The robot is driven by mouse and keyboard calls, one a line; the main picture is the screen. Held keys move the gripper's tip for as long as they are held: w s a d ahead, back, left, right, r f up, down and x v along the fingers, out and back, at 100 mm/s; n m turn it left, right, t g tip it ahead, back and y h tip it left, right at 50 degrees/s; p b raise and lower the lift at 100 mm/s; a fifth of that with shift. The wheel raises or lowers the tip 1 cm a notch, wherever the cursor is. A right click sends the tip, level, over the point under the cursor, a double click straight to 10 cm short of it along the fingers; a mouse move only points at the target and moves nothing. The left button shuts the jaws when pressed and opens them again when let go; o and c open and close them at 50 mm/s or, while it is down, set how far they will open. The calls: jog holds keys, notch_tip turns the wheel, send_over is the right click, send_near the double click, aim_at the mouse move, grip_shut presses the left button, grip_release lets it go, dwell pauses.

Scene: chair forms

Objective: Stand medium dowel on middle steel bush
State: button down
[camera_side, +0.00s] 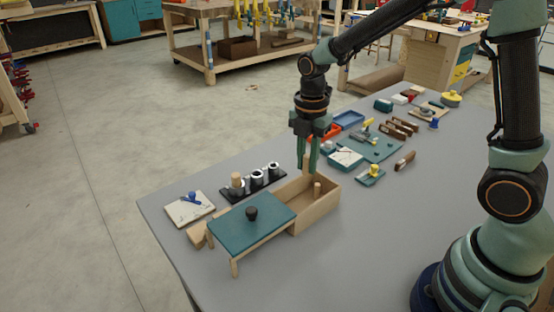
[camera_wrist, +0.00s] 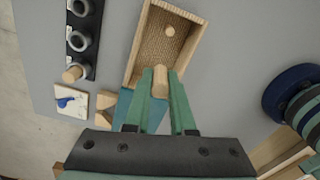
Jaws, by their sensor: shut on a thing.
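My gripper (camera_side: 308,152) points down over the open wooden box, its fingers shut on a pale wooden dowel (camera_wrist: 160,82), the medium one by its look. The dowel hangs upright between the fingers, also seen in the side view (camera_side: 306,163); its lower end is hard to make out against the box. A black strip (camera_side: 249,196) carries three steel bushes in a row, left of the box. The middle steel bush (camera_side: 257,179) is empty; it shows in the wrist view too (camera_wrist: 78,41). A thicker dowel (camera_side: 237,182) stands on the near-left bush.
Another dowel (camera_side: 317,189) stands in the wooden box (camera_side: 322,207). A teal panel with a black knob (camera_side: 252,213) stands on wooden legs beside the box. A pale tile with a blue piece (camera_side: 190,207) lies left of the strip. Several tools and trays fill the table's far part.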

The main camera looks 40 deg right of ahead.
aim_at(306, 155)
notch_tip(306, 155, up, 8)
jog(key=shift+r, duration=0.2)
jog(key=shift+w+r, duration=0.15)
jog(key=shift+r, duration=0.1)
jog(key=shift+w+a, duration=0.1)
jog(key=shift+w, duration=0.2)
jog(key=shift+w+a+f, duration=0.45)
jog(key=shift+w+f, duration=1.95)
jog(key=shift+f, duration=0.25)
jog(key=shift+w+a+f, duration=0.5)
jog(key=shift+w+f, duration=1.95)
jog(key=shift+f, duration=0.2)
jog(key=shift+w+a+f, duration=0.45)
jog(key=shift+w+f, duration=1.95)
jog(key=shift+f, duration=0.25)
jog(key=shift+f, duration=0.85)
jog(key=c, duration=0.7)
grip_release()
